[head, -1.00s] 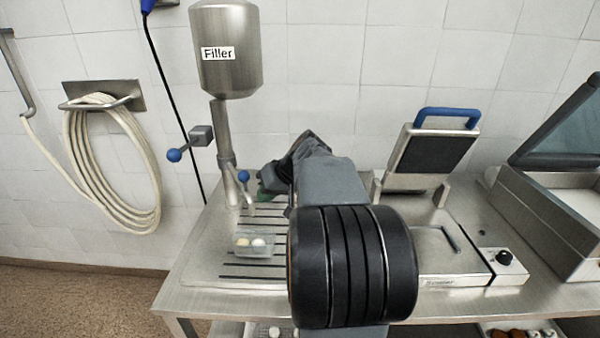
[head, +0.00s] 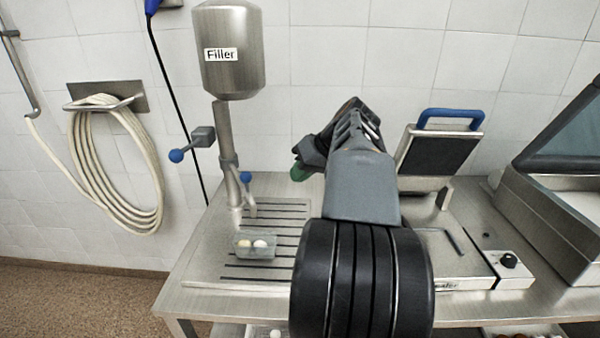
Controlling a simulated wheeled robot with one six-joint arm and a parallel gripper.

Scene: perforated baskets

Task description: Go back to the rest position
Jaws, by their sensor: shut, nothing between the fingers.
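My gripper (head: 300,168) is at the far end of my arm, above the back of the steel table, between the filler and the open hot-plate appliance. It is seen from behind, with a dark green tip showing at its left. The fingers are shut and hold nothing. My dark arm covers the middle of the table.
The filler (head: 228,60) with blue-knobbed levers stands at the left. A clear basket (head: 258,252) with small pale round items sits on the slotted drain below it. An open appliance (head: 440,150) with a blue handle and a lidded steel box (head: 560,230) are at right.

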